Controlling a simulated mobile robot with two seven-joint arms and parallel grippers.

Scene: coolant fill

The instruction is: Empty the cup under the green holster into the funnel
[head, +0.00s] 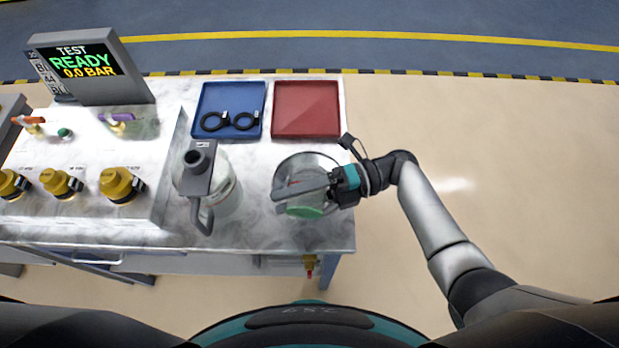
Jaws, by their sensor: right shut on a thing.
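My right gripper (302,188) reaches in from the right over a round, pale metallic vessel (311,161) near the table's right front, which looks like the funnel. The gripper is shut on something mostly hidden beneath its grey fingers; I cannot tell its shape. A green patch (305,211) shows just below the fingers; I cannot tell whether it is liquid or part of a cup. A small green piece (65,132), perhaps the green holster, is on the left panel between an orange tool and a purple one. No cup shows clearly under it. My left gripper is out of view.
A pale container (222,190) with a grey, handled top stands left of the round vessel. Behind are a blue tray (210,92) with black rings and an empty red tray (306,108). Several yellow-capped fittings (121,184) line the panel. A display (86,66) reads TEST READY 0.0 BAR.

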